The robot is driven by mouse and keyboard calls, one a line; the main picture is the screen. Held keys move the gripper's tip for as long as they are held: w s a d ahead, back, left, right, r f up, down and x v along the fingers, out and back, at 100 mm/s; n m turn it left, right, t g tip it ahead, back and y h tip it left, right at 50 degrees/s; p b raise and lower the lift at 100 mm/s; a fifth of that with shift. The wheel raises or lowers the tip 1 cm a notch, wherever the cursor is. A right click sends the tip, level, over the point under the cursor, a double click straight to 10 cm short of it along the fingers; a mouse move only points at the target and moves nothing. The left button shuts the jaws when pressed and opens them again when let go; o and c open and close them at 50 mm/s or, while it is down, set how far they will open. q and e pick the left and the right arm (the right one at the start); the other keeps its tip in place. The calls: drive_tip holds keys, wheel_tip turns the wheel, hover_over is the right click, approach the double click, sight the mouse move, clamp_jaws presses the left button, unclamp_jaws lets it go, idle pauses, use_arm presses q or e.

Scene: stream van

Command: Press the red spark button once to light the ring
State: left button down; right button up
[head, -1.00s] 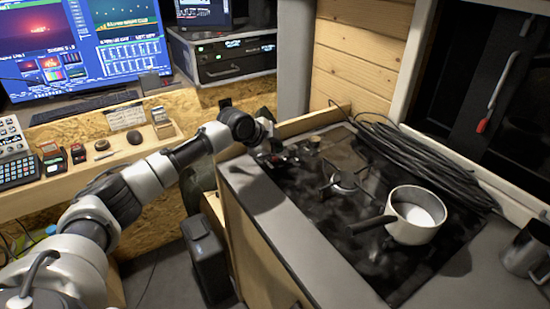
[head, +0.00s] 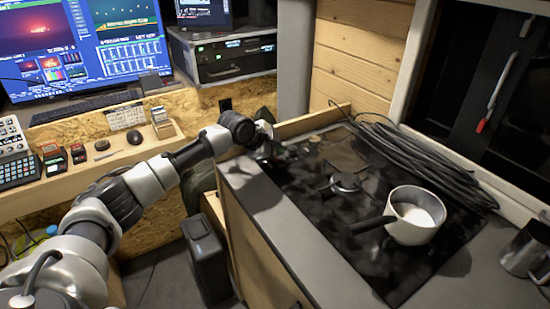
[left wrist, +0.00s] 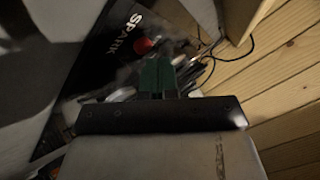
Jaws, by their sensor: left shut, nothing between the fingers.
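The red spark button (left wrist: 143,46) shows in the left wrist view, beside the white word SPARK on a dark panel. In the head view I cannot make it out; my left arm and gripper cover that corner. My left gripper (left wrist: 158,75) is shut and empty, its green fingertips close to the button. I cannot tell whether they touch it. In the head view the gripper (head: 267,150) is at the cooktop's far left corner. The burner ring (head: 345,182) on the black cooktop (head: 310,205) shows no clear flame. My right gripper is out of view.
A white saucepan (head: 415,217) stands on the cooktop, its dark handle pointing left. A coiled black cable (head: 420,160) lies along the back. A metal mug (head: 527,250) stands at the right. The grey counter's front strip (head: 300,255) is clear.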

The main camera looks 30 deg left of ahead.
use_arm(q)
drive_tip(key=shift+f, duration=0.45)
idle(0.6)
drive_tip(key=shift+r+p, duration=0.85)
wheel_tip(320, 180, up, 5)
drive_tip(key=p, duration=0.4)
drive_tip(key=shift+r+p, duration=0.1)
drive_tip(key=shift+p, duration=0.2)
idle(0.6)
